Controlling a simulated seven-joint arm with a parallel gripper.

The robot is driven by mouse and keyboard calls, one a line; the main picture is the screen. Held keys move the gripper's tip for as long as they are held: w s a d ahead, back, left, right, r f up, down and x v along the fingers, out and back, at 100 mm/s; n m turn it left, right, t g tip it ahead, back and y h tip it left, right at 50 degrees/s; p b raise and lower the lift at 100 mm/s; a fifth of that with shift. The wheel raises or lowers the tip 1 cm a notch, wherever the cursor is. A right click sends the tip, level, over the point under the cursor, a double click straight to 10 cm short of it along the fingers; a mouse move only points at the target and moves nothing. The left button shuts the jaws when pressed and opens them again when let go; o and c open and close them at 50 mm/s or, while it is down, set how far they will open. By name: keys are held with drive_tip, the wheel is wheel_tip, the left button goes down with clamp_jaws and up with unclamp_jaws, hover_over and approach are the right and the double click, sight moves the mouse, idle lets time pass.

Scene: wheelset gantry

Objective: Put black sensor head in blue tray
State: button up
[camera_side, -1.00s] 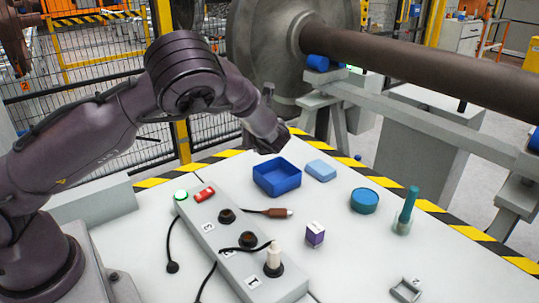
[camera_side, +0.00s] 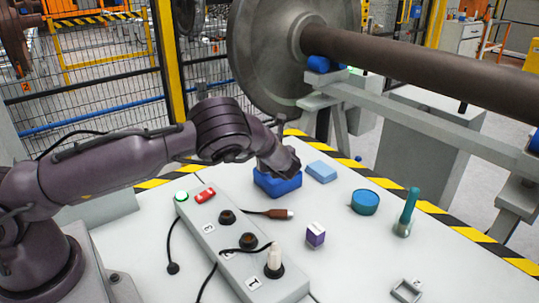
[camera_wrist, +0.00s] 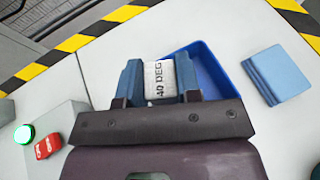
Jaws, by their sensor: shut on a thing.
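The blue tray (camera_side: 277,188) lies on the white table in the side view, partly hidden by my gripper (camera_side: 290,166). In the wrist view, my gripper (camera_wrist: 159,82) is shut on a small block (camera_wrist: 160,75) with a pale grey face marked "40 DEG". I see no black on that face, and its other sides are hidden. The tray also shows in the wrist view (camera_wrist: 214,75), behind and right of the block. The gripper is low over the tray; I cannot tell whether the block touches its floor.
A light blue block (camera_side: 321,171) lies right of the tray. A purple-white box (camera_side: 315,235), teal cylinder (camera_side: 365,202), teal-handled tool (camera_side: 407,212) and grey bracket (camera_side: 406,290) stand apart on the table.

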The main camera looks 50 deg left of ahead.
drive_tip(key=shift+f, duration=0.25)
drive_tip(key=shift+f, duration=0.3)
drive_tip(key=o, duration=1)
drive_tip(key=shift+c, duration=0.2)
